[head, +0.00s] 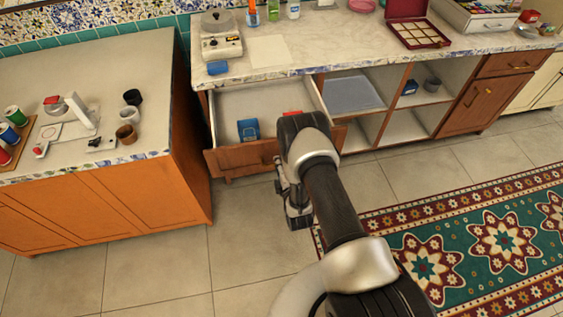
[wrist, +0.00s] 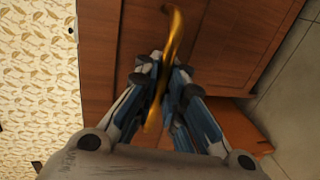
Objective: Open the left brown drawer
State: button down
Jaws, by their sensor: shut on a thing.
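The left brown drawer (head: 243,158) stands pulled out from the counter in the head view. Its open inside shows a blue box (head: 248,130) and a red item (head: 292,113). Part of its front is hidden by my arm. In the wrist view, the brown wooden drawer front (wrist: 215,35) fills the upper middle, with a curved golden handle (wrist: 173,25) on it. My gripper (wrist: 165,92) is shut on this handle, its fingers on both sides of it. In the head view my arm hides the handle and fingertips.
Open shelves (head: 405,125) lie right of the drawer. An orange cabinet (head: 110,205) stands at left, close to the drawer's left end. A patterned rug (head: 470,245) lies at right. Tiled floor (head: 235,235) in front of the drawer is clear apart from my arm.

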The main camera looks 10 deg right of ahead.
jog(key=shift+s+r, duration=0.1)
jog(key=shift+s, duration=0.1)
dwell(0.3)
jog(key=c, duration=1.7)
grip_release()
jog(key=shift+s, duration=0.1)
jog(key=v, duration=1.2)
